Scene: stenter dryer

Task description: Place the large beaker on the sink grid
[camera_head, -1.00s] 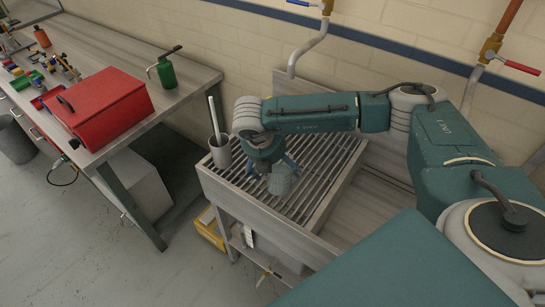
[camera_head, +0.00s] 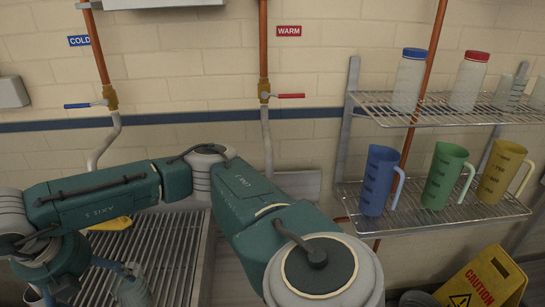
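A grey, translucent beaker (camera_head: 134,292) is at the lower left, over the slatted sink grid (camera_head: 165,245), and its lower part is cut off by the picture edge. It looks upright, but its contact with the grid is hidden.
A wire rack on the right holds blue (camera_head: 378,180), green (camera_head: 443,177) and yellow (camera_head: 502,172) jugs, with capped bottles (camera_head: 409,80) above. Wall taps (camera_head: 265,95) stand behind the sink. A yellow item (camera_head: 110,224) lies at the sink's back left. A caution sign (camera_head: 482,280) stands lower right.

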